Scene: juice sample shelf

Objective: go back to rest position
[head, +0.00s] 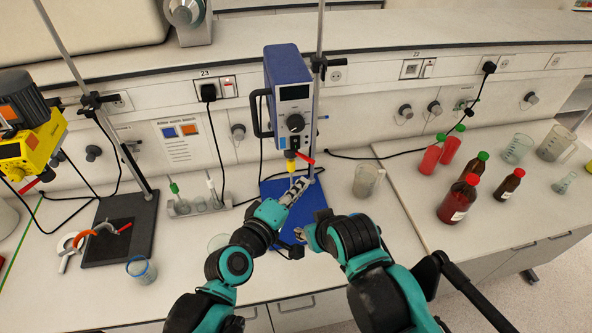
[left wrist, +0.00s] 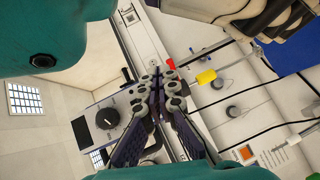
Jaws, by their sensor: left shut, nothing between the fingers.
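My left gripper (head: 299,186) is in the head view in front of the blue overhead stirrer (head: 289,85), low by its stand. In the left wrist view its two fingers (left wrist: 158,82) are together with nothing held between them. My right gripper (head: 305,234) is lower and close beside the left one, over the bench front. It is small and partly hidden by its own wrist, so its fingers are hard to read.
A blue stand base (head: 291,210) lies under my grippers. A clear beaker (head: 367,180) stands to their right. Red and brown bottles, including a large brown bottle (head: 457,200), stand on the right bench. A tube rack (head: 198,205) and yellow stirrer (head: 35,146) are left.

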